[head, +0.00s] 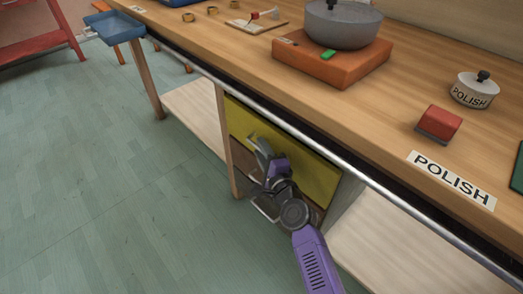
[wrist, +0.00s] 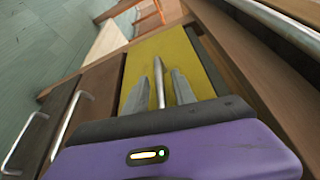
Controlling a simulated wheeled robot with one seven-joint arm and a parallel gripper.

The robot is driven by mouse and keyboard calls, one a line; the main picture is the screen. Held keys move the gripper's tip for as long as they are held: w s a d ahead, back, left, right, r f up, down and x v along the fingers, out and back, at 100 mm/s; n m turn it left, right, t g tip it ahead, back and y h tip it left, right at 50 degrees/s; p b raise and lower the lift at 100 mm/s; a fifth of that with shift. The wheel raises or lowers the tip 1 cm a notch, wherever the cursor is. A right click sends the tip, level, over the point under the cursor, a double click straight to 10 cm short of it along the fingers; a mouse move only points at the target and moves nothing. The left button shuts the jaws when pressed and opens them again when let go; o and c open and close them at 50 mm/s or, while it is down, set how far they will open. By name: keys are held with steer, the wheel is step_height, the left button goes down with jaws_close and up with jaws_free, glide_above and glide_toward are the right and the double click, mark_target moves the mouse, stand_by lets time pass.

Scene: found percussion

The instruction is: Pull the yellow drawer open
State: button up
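The yellow drawer (head: 310,172) is the top front in the cabinet under the workbench. It looks flush with the cabinet, so shut. In the wrist view its yellow face (wrist: 165,47) fills the middle, with a silver bar handle (wrist: 157,75) running away from me. My gripper (head: 259,148) is at the drawer's front. In the wrist view my gripper (wrist: 159,88) has its two grey fingers apart, one on each side of the handle, with small gaps that look clear. The arm hides part of the drawer in the head view.
Brown drawers with silver handles (wrist: 66,125) lie below the yellow one. A metal rail (head: 335,168) runs along the bench edge above. Open shelves (head: 198,112) flank the cabinet. A pot (head: 342,24) on an orange block stands on the bench. The floor in front is clear.

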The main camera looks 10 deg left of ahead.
jaws_close()
stand_by(1.2)
